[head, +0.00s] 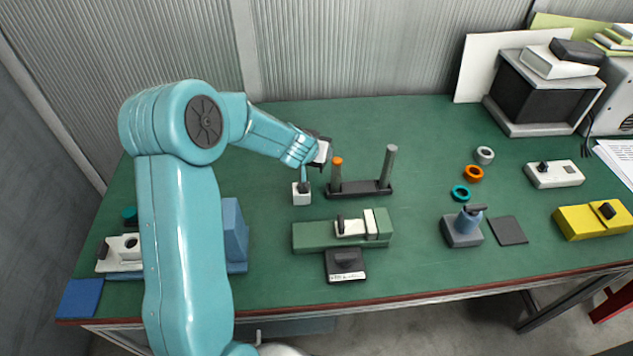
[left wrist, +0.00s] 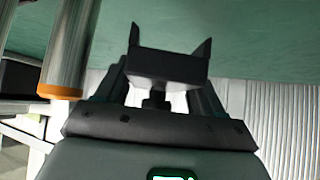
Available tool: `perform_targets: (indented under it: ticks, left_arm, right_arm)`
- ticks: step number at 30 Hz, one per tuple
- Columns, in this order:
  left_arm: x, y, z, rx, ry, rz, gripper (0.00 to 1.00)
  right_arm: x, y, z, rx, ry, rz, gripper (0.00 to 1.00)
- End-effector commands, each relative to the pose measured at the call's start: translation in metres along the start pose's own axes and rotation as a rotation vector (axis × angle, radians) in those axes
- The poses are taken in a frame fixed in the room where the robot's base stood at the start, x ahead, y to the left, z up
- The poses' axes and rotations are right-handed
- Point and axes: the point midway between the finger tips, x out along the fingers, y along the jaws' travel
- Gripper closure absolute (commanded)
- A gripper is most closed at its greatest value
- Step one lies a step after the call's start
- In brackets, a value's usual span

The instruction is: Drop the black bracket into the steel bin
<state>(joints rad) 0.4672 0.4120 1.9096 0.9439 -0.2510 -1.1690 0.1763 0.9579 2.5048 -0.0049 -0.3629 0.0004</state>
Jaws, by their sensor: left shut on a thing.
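My left gripper (head: 323,156) is above the bench, just behind and left of the orange-tipped post. In the left wrist view, my left gripper (left wrist: 168,55) is shut on a dark block (left wrist: 165,68) between its two fingers, which I take for the black bracket. In the head view the held piece is small and mostly hidden by the gripper. I cannot make out a steel bin for certain in either view. My right gripper is not in view.
A dark two-post stand (head: 360,188) is close to the gripper; its orange-tipped post (left wrist: 65,65) shows in the wrist view. A small white block (head: 302,197) stands below. A green fixture (head: 310,238) lies in front. Open bench lies behind the stand.

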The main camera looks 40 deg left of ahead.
Motion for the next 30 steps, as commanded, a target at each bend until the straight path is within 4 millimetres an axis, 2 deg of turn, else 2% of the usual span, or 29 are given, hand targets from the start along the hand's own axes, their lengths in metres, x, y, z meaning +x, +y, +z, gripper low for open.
perform_targets:
  ticks: [1,8,14,16,17,26,27,28,30]
  left_arm:
    - [0.011,-0.001,0.01,-0.001,0.002,-0.002,0.73]
    - [0.021,-0.002,0.02,-0.003,0.002,-0.002,0.73]
    - [0.045,-0.002,0.045,-0.001,0.001,-0.002,0.73]
    - [0.047,-0.001,0.046,-0.002,0.002,-0.001,0.73]
    - [0.046,-0.001,0.045,-0.001,0.002,-0.001,0.79]
    - [0.047,-0.001,0.047,-0.001,0.002,-0.001,0.8]
    - [0.047,-0.001,0.047,-0.001,0.0,-0.001,0.26]
    - [0.047,-0.001,0.047,-0.001,0.0,-0.001,0.21]
    - [0.047,-0.001,0.047,-0.001,0.0,-0.001,0.21]
  right_arm:
    - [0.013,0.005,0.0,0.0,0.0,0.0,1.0]
    - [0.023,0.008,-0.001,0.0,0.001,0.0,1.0]
    - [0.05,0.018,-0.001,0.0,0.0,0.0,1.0]
    - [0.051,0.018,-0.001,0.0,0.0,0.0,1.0]
    - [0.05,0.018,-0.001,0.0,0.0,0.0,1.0]
    - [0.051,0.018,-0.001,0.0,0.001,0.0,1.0]
    - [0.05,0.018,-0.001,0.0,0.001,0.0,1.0]
    - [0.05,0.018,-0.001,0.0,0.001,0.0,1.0]
    - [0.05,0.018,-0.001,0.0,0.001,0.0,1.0]
